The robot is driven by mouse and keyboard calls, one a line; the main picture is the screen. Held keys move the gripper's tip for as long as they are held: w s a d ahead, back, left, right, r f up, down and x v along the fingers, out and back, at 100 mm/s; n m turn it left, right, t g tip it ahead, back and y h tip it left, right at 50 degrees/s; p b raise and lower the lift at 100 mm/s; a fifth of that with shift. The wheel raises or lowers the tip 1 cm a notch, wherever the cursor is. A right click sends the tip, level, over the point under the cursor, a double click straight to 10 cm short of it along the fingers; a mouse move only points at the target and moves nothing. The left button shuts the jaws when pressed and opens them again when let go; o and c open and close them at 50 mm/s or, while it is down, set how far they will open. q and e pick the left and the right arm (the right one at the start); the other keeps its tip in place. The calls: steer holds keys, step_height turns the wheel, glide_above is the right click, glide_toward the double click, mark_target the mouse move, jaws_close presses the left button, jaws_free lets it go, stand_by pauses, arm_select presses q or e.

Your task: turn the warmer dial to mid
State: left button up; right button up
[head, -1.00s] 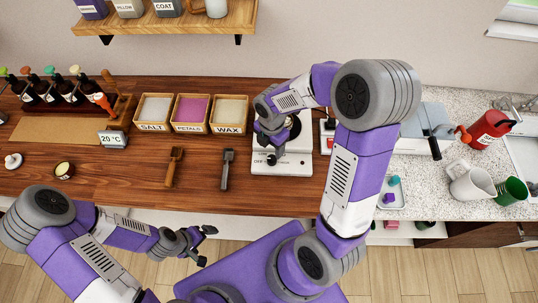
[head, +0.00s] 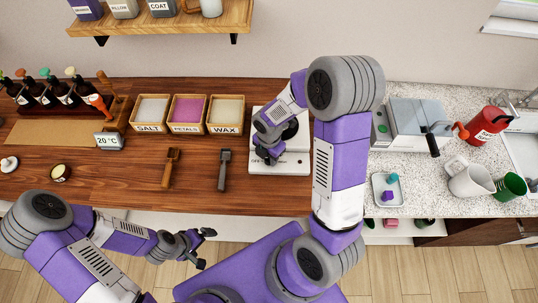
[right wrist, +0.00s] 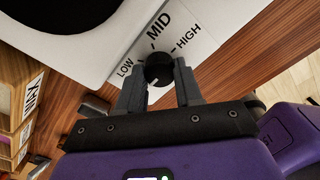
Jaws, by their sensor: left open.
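The warmer (head: 293,163) is a white unit with a dark round plate at the back of the wooden counter. Its black dial (right wrist: 158,69) shows in the right wrist view, with LOW, MID and HIGH printed around it. A pale mark shows on the dial's near side; I cannot tell its exact setting. My right gripper (right wrist: 160,82) has one finger on each side of the dial, close against it. In the head view the right gripper (head: 271,158) hides the dial. My left gripper (head: 206,248) is open and empty in front of the counter.
Boxes marked SALT (head: 151,110), PETALS (head: 187,112) and WAX (head: 225,113) stand left of the warmer. Two tools lie before them. A grey press-like device (head: 415,122) and a small tray (head: 389,207) are to the right, beyond my right arm.

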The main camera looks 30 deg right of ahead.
steer(key=c, duration=0.5)
steer(key=shift+o, duration=0.2)
steer(key=shift+m, duration=0.3)
steer(key=m+b, duration=0.2)
steer(key=m, duration=0.3)
steer(key=m+b, duration=0.1)
steer(key=m, duration=0.5)
steer(key=shift+m+b, duration=0.3)
steer(key=shift+b, duration=0.05)
steer(key=m+b, duration=0.1)
steer(key=m, duration=1)
steer(key=shift+m, duration=0.4)
